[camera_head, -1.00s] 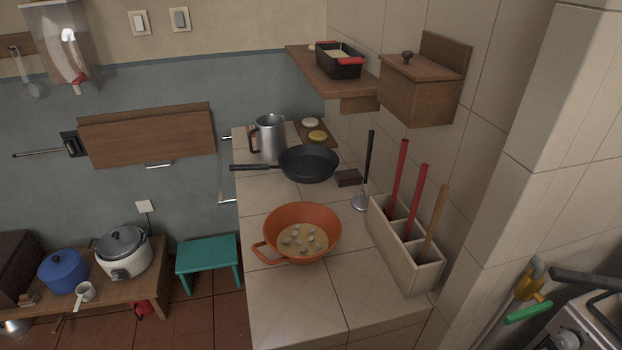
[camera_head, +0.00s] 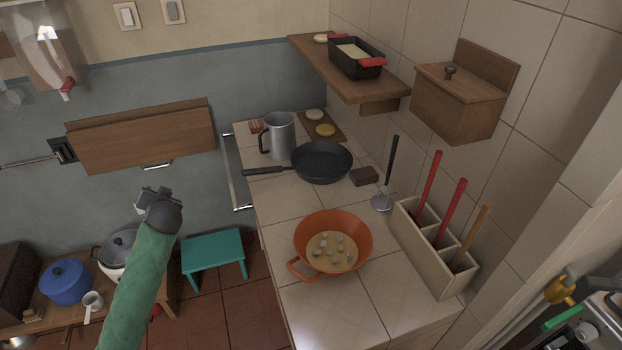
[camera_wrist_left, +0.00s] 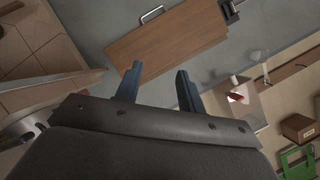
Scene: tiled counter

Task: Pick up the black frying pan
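The black frying pan (camera_head: 322,162) sits on the tiled counter, between the metal jug and the orange pan. Its handle (camera_head: 266,171) points left and reaches the counter's left edge. My left arm is raised left of the counter, and its gripper (camera_head: 152,196) is well apart from the pan. In the left wrist view my left gripper (camera_wrist_left: 158,86) is open and empty, its two fingers spread before the wall. The frying pan cannot be made out in that view. My right gripper is in neither view.
A metal jug (camera_head: 278,136) stands just behind the pan handle. An orange pan (camera_head: 352,226) with small pieces inside stands nearer on the counter. A brown block (camera_head: 364,176), a ladle (camera_head: 384,200) and a divided holder (camera_head: 425,262) are to the right. A wooden shelf (camera_head: 384,92) overhangs the back.

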